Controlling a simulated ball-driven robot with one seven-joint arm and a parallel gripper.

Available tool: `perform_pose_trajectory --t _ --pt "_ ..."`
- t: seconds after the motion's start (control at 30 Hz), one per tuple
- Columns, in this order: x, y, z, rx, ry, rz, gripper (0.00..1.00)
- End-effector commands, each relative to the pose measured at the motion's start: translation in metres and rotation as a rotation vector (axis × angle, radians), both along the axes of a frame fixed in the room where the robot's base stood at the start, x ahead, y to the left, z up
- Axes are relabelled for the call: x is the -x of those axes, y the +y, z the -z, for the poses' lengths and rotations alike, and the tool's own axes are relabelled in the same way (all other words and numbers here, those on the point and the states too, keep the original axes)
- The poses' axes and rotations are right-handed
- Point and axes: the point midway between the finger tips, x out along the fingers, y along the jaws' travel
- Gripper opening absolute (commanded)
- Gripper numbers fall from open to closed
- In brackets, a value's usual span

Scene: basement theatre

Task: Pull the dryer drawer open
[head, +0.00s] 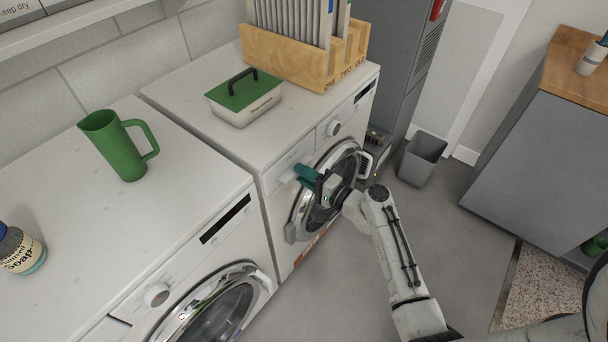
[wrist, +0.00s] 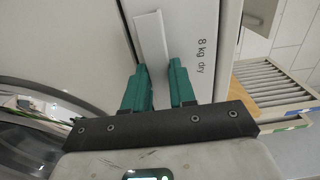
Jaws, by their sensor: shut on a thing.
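The dryer (head: 213,132) is the white front-loading machine on the right in the head view, with a round glass door below its control strip. Its drawer (head: 279,172) is at the upper left of its front. In the wrist view the drawer front (wrist: 187,25) is marked "8 kg dry" and has a raised white handle (wrist: 152,38). My gripper (head: 300,169) is at the drawer, its teal fingers on either side of the handle's end. In the wrist view my gripper (wrist: 158,68) is shut on the handle. Whether the drawer stands out at all is hard to tell.
A green-lidded box (head: 243,97) and a wooden rack (head: 295,66) stand on the dryer. A green jug (head: 120,146) and a soap bottle (head: 18,250) stand on the left machine. A grey bin (head: 421,158) is beyond the dryer. The floor (head: 345,277) in front is clear.

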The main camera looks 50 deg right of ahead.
Motion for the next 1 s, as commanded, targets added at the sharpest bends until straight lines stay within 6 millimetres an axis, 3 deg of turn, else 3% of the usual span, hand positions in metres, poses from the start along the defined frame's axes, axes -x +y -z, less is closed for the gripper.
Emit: perform_pose_trajectory --t 0.37,0.53,0.67,1.0 --pt "0.003 0.0 0.006 0.0 0.01 0.002 0.0" --pt "0.018 0.0 0.007 -0.002 0.013 0.003 0.0" --pt "0.04 0.0 0.008 -0.002 0.014 0.004 0.0" --pt "0.121 -0.003 0.01 -0.001 0.018 0.005 0.0"
